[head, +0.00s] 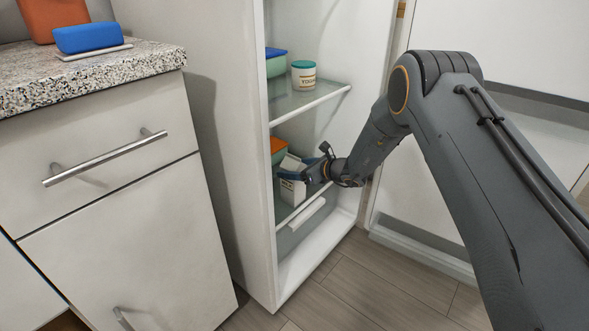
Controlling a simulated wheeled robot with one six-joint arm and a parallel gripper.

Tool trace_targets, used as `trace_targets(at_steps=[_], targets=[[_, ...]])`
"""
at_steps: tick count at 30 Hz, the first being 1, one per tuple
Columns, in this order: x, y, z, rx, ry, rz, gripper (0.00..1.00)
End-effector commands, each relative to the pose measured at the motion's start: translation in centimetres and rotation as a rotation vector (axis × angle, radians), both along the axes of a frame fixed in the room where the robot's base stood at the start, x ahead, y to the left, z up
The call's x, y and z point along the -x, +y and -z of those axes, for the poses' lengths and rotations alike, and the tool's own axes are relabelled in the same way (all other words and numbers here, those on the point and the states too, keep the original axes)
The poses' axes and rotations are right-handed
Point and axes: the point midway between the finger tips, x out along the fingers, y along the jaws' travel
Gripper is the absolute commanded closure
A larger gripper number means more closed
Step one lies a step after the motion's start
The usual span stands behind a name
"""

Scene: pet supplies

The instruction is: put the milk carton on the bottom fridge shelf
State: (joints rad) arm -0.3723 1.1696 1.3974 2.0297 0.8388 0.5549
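The white milk carton (292,192) stands roughly upright inside the open fridge, low down at the level of the lower shelf (288,213). My gripper (300,168) reaches in from the right at the carton. One dark finger crosses the carton's near face and another part sticks up at its right. The carton's far side is hidden, so I cannot tell whether the fingers grip it. I also cannot tell whether its base touches the shelf.
An orange-topped container (278,150) sits just behind the carton. The upper glass shelf (315,97) above holds a white tub with a teal lid (303,75) and a blue-and-green container (276,63).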

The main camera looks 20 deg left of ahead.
Motion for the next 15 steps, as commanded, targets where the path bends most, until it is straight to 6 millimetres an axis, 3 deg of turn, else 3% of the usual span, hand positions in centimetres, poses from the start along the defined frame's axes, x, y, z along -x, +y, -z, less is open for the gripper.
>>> trace_targets(at_steps=[8, 15], targets=[[0.1, -0.4, -0.5, 0.001, 0.001, 0.001, 0.28], [1.6, -4.0, -2.3, 0.001, 0.001, 0.003, 0.28]])
